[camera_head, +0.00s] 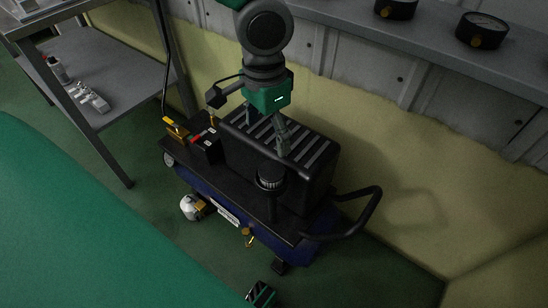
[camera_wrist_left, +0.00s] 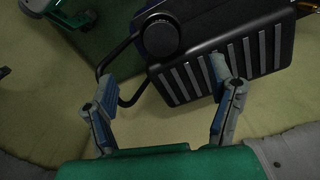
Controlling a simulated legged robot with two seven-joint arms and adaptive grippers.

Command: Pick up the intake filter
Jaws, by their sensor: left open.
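The intake filter looks to be the black round ribbed cap (camera_head: 271,178) on the front of the black ribbed compressor housing (camera_head: 315,170). It also shows in the left wrist view as a dark round cap (camera_wrist_left: 162,34) at the housing's corner. My left gripper (camera_head: 283,142) is above the ribbed top of the housing, behind the cap. In the left wrist view its two fingers (camera_wrist_left: 163,82) are spread wide with nothing between them. The cap lies beyond the fingertips, apart from them.
The housing stands on a dark blue wheeled cart (camera_head: 215,204) with a black looped handle (camera_head: 372,212) on the right. A grey shelf (camera_head: 115,65) is at the left, and a ledge with gauges (camera_head: 482,30) is at upper right. A pale wall is close behind the cart.

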